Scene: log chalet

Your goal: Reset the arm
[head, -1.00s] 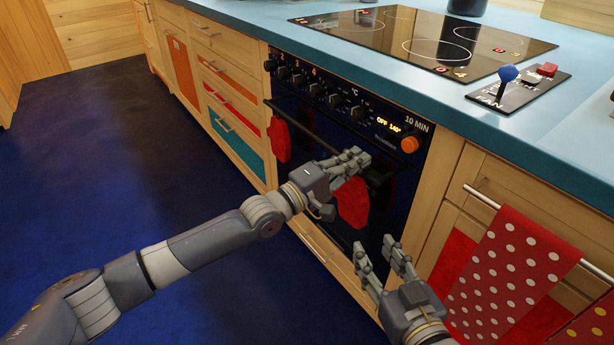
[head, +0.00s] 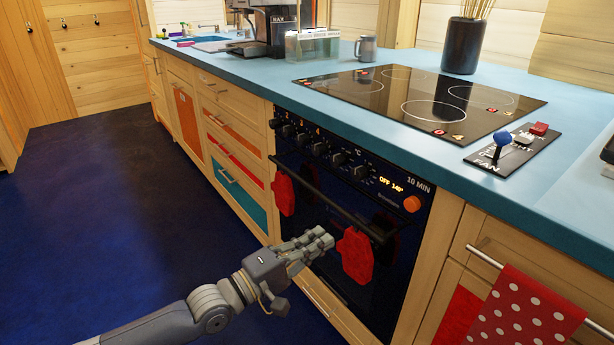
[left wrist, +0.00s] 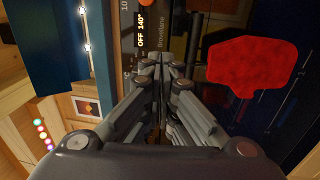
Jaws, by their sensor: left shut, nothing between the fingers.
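My left gripper (head: 322,241) is shut and empty in the head view. It is in front of the black oven (head: 340,200), just left of a red mitt (head: 355,254) on the oven door. In the left wrist view its fingers (left wrist: 160,62) are together and point at the oven's control panel (left wrist: 140,30), with the red mitt (left wrist: 252,65) at right. My right gripper is in neither view now.
A second red mitt (head: 283,194) hangs left on the oven handle (head: 325,198). Above are the blue counter (head: 430,107) and black hob (head: 425,100). A dotted red towel (head: 525,312) hangs on a rail at lower right. The dark blue floor (head: 110,220) at left is clear.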

